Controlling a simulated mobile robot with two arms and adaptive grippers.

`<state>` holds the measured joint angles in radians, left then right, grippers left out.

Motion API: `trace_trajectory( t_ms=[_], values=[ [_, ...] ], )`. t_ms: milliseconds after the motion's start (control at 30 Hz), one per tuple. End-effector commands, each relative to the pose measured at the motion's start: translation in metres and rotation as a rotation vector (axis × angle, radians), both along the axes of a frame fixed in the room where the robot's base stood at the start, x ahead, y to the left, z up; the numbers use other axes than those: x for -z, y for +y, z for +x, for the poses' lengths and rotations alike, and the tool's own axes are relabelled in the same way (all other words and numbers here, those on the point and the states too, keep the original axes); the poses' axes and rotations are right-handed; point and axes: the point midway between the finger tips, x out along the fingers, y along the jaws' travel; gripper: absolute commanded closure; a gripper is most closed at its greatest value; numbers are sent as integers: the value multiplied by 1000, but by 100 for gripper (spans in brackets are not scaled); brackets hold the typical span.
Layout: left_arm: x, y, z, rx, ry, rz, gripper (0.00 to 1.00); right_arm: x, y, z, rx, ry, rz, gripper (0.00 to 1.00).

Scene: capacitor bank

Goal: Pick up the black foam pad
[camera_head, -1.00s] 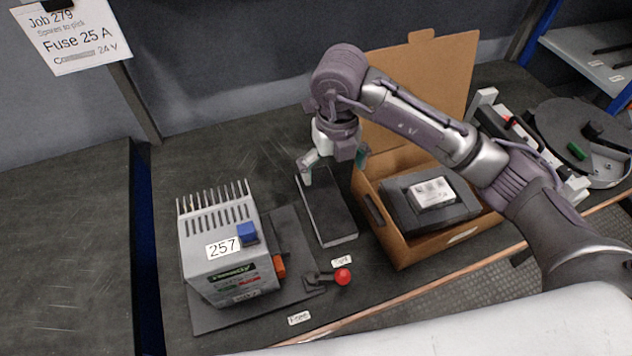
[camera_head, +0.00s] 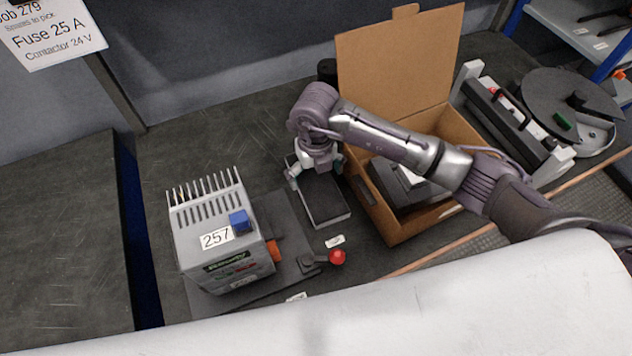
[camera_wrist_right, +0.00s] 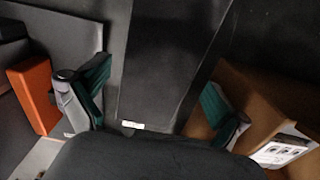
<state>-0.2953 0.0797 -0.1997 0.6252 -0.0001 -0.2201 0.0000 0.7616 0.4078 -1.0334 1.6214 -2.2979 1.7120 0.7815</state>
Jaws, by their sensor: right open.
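A flat dark rectangular pad with a pale edge (camera_head: 324,203), which I take for the black foam pad, lies on the dark bench between the grey unit and the cardboard box. My right gripper (camera_head: 316,171) is over its far part, pointing down, open and empty. In the right wrist view the dark slab (camera_wrist_right: 168,60) runs between the two spread green-padded fingers (camera_wrist_right: 155,98), one to each side of it. I cannot tell whether the fingers touch it. The gripper hides the pad's far end in the head view. My left gripper is not in view.
A grey finned unit marked 257 (camera_head: 205,262) stands left on a dark mat, beside a red-knobbed lever (camera_head: 337,257). An open cardboard box (camera_head: 392,228) with dark padding stands close right of the pad, partly behind my arm. A round dark tray (camera_head: 545,95) is far right.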

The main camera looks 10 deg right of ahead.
Motion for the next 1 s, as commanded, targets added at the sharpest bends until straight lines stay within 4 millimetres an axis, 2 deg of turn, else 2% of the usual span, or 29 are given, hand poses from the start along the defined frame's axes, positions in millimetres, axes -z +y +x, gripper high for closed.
trace_trajectory(
  t_ms=[133,400,467,633,867,1000],
  values=[
    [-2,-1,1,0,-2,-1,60,17,0,0,1,1,0,0],
    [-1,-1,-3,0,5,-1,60,20,0,0,0,-1,1,0],
    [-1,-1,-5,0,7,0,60,20,0,0,0,-1,0,8],
    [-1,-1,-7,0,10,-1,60,20,0,0,0,-1,0,37],
    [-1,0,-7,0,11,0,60,20,0,0,0,-1,1,38],
    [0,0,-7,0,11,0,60,10,0,1,-1,-3,1,38]
  ],
)
